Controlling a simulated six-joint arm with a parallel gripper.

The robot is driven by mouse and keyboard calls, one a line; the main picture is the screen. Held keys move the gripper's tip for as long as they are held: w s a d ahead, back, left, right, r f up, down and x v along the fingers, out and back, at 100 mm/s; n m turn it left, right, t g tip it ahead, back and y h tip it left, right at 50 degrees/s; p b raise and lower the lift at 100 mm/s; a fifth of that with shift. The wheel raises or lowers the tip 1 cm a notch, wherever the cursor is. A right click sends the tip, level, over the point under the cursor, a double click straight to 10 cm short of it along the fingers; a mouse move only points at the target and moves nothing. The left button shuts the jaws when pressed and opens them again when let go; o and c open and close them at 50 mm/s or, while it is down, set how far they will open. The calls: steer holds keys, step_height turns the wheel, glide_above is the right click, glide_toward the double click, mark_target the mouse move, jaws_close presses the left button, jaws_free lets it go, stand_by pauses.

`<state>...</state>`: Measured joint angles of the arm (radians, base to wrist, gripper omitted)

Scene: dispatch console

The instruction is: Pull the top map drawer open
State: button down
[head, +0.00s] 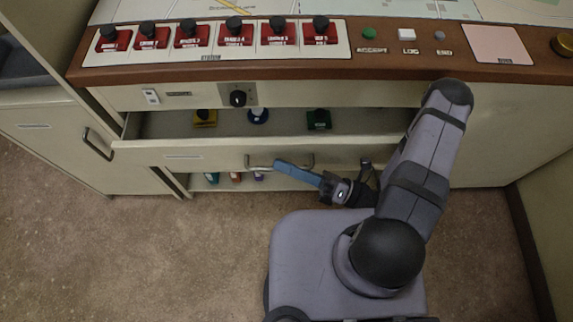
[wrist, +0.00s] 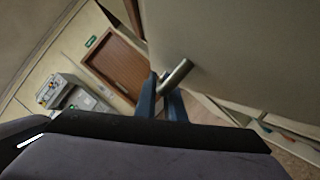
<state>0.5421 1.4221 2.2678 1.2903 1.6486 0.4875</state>
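The top drawer (head: 215,156) stands pulled out below the console, its cream front carrying a label and a metal bar handle (head: 262,168). Its inside shows, with a yellow, a blue and a green item toward the back. My gripper (head: 280,163) reaches the handle from the front right. In the wrist view its two blue fingers (wrist: 162,92) lie either side of the handle bar (wrist: 176,76), close together, and appear shut on it. The exact contact is partly hidden by the fingers. The drawer front (wrist: 230,50) fills the upper right of that view.
Below the drawer, small coloured items (head: 236,177) show in a lower opening. Above are a row of red stamps (head: 235,33), a black knob (head: 238,98) and buttons (head: 369,33). A cabinet with a handle (head: 98,143) stands left. Carpet (head: 150,250) is clear in front.

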steer(key=s, duration=0.4)
steer(key=shift+s+f, duration=0.15)
steer(key=shift+s, duration=0.15)
steer(key=c, duration=2.1)
jaws_free()
steer(key=shift+d, duration=0.1)
steer(key=shift+v, duration=3.6)
